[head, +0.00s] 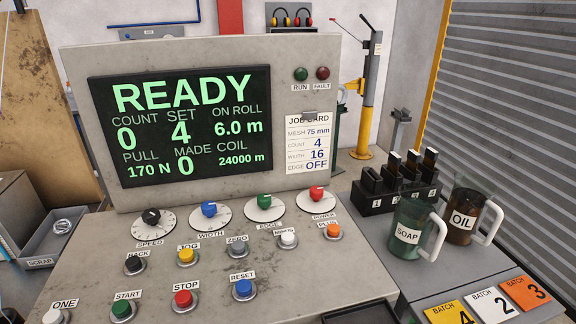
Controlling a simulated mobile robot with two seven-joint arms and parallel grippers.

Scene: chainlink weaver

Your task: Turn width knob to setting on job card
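The blue width knob (209,209) sits on a round white dial above its WIDTH label on the sloped control panel (80,270). The marks on its dial are too small to read. The job card (309,143), on the right of the upright console face, reads mesh 75 mm, count 4, width 16, edge OFF. The screen (180,125) shows READY, count 0, set 4, on roll 6.0 m, pull 170 N, made 0, coil 24000 m. Neither of my grippers shows clearly in the head view, and nothing touches the width knob.
The black speed knob (151,216) is left of the width knob; the green edge knob (264,201) and red power knob (316,193) are right. Several push buttons, including stop (184,299), lie in front. Soap (408,237) and oil (461,222) mugs stand at right.

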